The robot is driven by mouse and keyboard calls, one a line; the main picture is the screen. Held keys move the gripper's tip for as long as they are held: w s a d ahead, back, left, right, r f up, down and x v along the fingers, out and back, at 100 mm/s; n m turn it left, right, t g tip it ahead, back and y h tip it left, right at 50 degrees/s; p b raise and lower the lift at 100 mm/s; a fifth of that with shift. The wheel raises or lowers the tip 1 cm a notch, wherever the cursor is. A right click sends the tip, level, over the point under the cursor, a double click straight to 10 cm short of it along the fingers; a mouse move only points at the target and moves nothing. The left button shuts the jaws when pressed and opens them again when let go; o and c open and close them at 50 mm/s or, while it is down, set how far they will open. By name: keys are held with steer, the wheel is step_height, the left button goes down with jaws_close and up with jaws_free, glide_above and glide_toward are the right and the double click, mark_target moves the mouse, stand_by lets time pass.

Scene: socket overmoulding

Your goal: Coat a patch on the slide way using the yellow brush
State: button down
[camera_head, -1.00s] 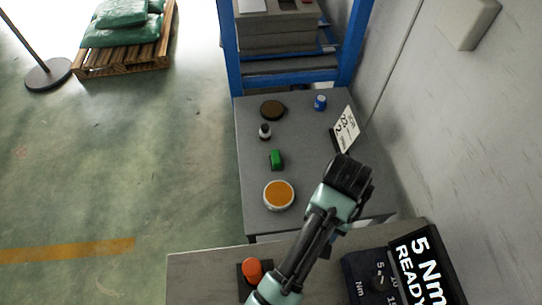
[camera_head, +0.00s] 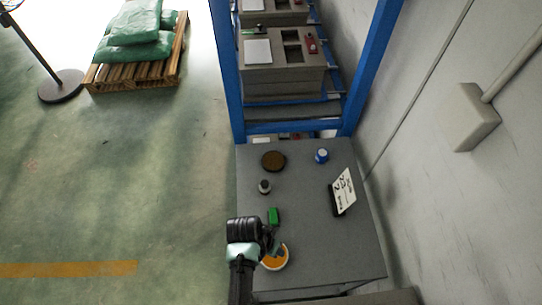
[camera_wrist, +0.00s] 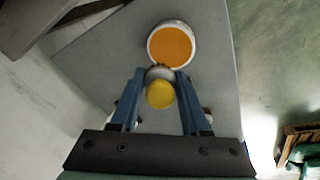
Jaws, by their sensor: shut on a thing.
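My gripper (camera_wrist: 160,76) is shut on the yellow brush (camera_wrist: 160,95), whose round yellow end shows between the blue fingers in the wrist view. The brush's far end points toward a white-rimmed tub of orange paste (camera_wrist: 171,44). I cannot tell whether its tip touches the paste. In the head view my gripper (camera_head: 273,246) is over the tub (camera_head: 277,261), partly covering it, and the brush is not clear there. I cannot identify the slide way with certainty; grey blocks (camera_head: 284,82) with pale patches stand on the blue rack.
On the grey table (camera_head: 318,228) are a green block (camera_head: 273,216), a small dark-and-white bottle (camera_head: 264,187), a brown disc (camera_head: 273,160), a blue-and-white jar (camera_head: 321,156) and a sign (camera_head: 343,192). The blue rack (camera_head: 355,95) stands behind; a wall bounds the right.

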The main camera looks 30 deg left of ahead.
steer(key=shift+s+a+f, duration=0.1)
steer(key=shift+a+f, duration=0.05)
steer(key=shift+f, duration=0.05)
step_height(320, 180, down, 6)
steer(key=b, duration=0.6)
steer(key=shift+f+b, duration=0.4)
steer(key=shift+f, duration=0.25)
stand_by(1.9)
steer(key=shift+r, duration=0.15)
step_height(320, 180, up, 7)
steer(key=p, duration=0.7)
steer(key=shift+w, duration=0.2)
stand_by(0.6)
